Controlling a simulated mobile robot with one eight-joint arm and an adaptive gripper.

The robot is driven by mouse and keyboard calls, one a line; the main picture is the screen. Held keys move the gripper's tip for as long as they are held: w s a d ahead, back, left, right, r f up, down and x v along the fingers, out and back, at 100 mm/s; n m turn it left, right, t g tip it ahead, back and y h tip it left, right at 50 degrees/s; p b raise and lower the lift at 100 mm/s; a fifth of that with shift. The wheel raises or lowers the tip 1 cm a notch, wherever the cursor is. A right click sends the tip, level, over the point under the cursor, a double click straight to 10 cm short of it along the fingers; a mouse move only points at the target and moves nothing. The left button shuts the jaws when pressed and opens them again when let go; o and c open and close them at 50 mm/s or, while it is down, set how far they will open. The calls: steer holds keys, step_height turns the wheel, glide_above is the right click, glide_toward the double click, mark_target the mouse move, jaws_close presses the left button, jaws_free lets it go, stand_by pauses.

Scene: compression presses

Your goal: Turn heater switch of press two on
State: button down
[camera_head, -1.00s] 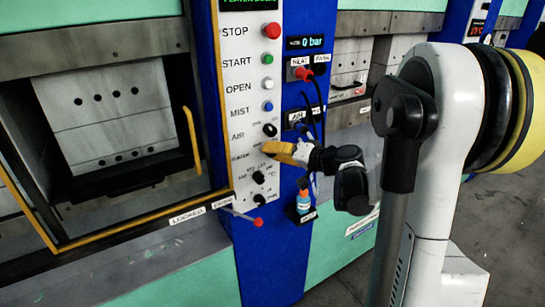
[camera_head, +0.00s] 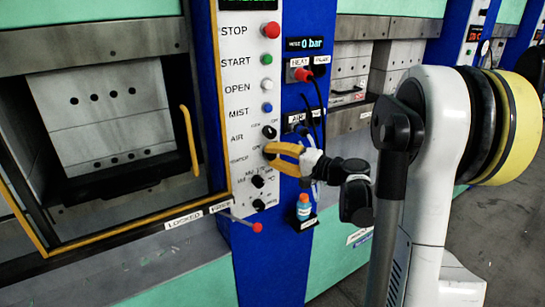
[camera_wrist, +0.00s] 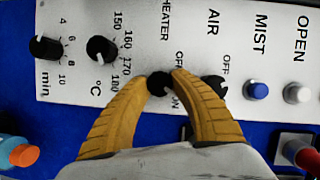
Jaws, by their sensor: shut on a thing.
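The heater switch (camera_wrist: 160,84) is a small black knob on the white control panel (camera_head: 240,101), under the HEATER label in the wrist view. Its OFF and ON marks lie just to the right of it there. My gripper (camera_wrist: 160,77) has yellow fingers, one on each side of this knob, and is shut on it. In the head view my gripper (camera_head: 271,151) reaches the panel from the right, just below the black AIR switch (camera_head: 269,132). The fingers hide the heater knob there, and I cannot tell which mark it points at.
The temperature dial (camera_wrist: 101,50) and minute dial (camera_wrist: 45,47) sit left of the fingers in the wrist view; the AIR switch (camera_wrist: 216,86) is close on the right. A blue bottle (camera_head: 304,208) stands below my gripper. A red-tipped lever (camera_head: 257,227) juts out low. Hoses (camera_head: 318,100) hang nearby.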

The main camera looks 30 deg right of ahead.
steer(key=c, duration=1.1)
jaws_free()
steer(key=v, duration=1.2)
steer(key=shift+r, duration=0.1)
steer(key=shift+a, duration=0.1)
